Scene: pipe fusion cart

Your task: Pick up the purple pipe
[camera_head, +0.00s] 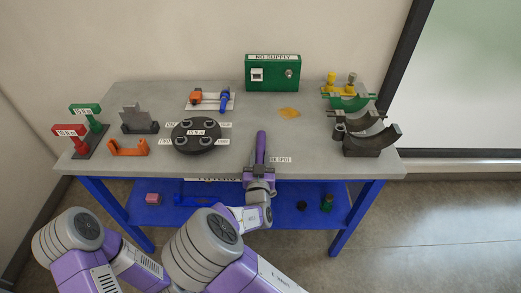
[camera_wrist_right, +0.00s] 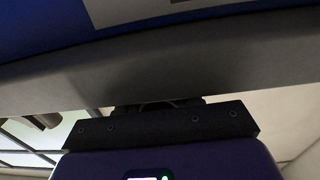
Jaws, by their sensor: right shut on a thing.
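The purple pipe (camera_head: 261,147) shows in the head view at the table's front edge, pointing away from me toward the back of the table. My right gripper (camera_head: 260,169) is shut on its near end, which the jaws partly hide. I cannot tell whether the pipe touches the tabletop. The right wrist view shows the gripper's dark mount close under the table edge, and no pipe is visible there. My left arm is at the lower left, and its gripper is not in view.
A dark round holder (camera_head: 196,137) stands left of the pipe, and grey curved cradles (camera_head: 371,139) stand to the right. A green box (camera_head: 272,73) is at the back. An orange patch (camera_head: 289,112) lies beyond the pipe. A blue lower shelf (camera_head: 180,213) holds small items.

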